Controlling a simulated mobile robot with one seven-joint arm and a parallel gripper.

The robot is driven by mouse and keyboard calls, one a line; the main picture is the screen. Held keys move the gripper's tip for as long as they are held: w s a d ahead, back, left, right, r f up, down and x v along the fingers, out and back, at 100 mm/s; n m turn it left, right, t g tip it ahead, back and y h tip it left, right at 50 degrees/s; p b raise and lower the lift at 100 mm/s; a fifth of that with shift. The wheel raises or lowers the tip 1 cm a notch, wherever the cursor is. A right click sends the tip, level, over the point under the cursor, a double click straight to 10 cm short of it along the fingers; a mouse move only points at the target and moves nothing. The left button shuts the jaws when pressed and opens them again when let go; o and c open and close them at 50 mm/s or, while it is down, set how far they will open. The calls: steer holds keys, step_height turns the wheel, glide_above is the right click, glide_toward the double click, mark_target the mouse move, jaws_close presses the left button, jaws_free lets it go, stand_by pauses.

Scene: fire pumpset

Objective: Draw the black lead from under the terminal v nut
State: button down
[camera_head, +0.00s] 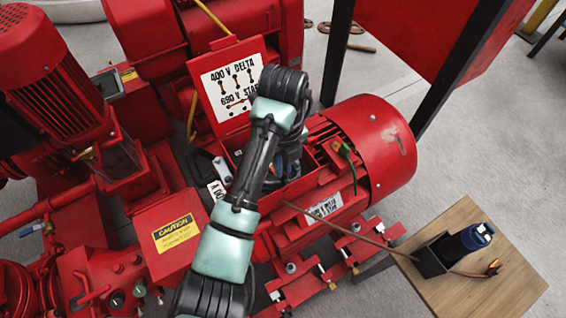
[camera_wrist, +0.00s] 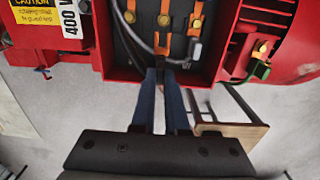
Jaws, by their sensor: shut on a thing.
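The red terminal box (camera_wrist: 220,62) is open in the wrist view. Inside are orange links and a row of brass nuts, with the middle nut (camera_wrist: 163,20) above my fingers; no terminal letters are legible there. My gripper (camera_wrist: 164,74) is at the lower lip of the box, its two blue fingers close together. In the head view my arm covers most of the terminal box (camera_head: 316,160).
A grey lead ends in a grey lug (camera_wrist: 194,50) near the right nut. A green lead (camera_wrist: 260,68) is on a side terminal. The raised lid (camera_head: 228,85) stands behind my arm. A wooden stand (camera_head: 470,285) at right holds a blue-capped tool (camera_head: 472,238).

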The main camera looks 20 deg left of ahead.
steer(key=shift+r+p, duration=3.2)
steer(key=shift+r, duration=0.15)
